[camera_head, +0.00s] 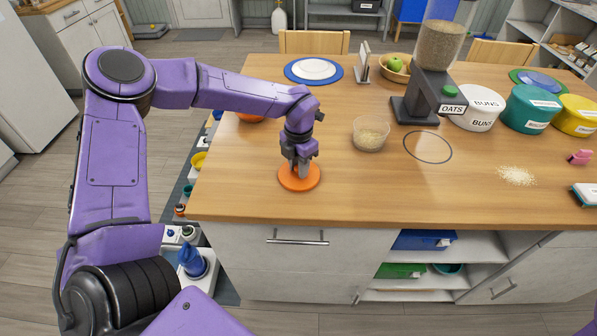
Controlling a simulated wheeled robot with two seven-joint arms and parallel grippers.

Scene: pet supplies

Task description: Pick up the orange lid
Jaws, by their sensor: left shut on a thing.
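The orange lid (287,182) is a flat round disc on the wooden counter, near its front left edge. My left gripper (300,172) points straight down over the middle of the lid and is shut on it. The fingers hide the lid's centre, so the part they hold cannot be seen. The lid looks level and at or very close to the counter surface. My right gripper is not in view.
A clear bowl of oats (370,135) stands right of the gripper, before an oats dispenser (430,75). Spilled oats (517,176) lie on the right. An orange object (250,118) is partly behind my left arm. The counter's (400,190) front middle is clear.

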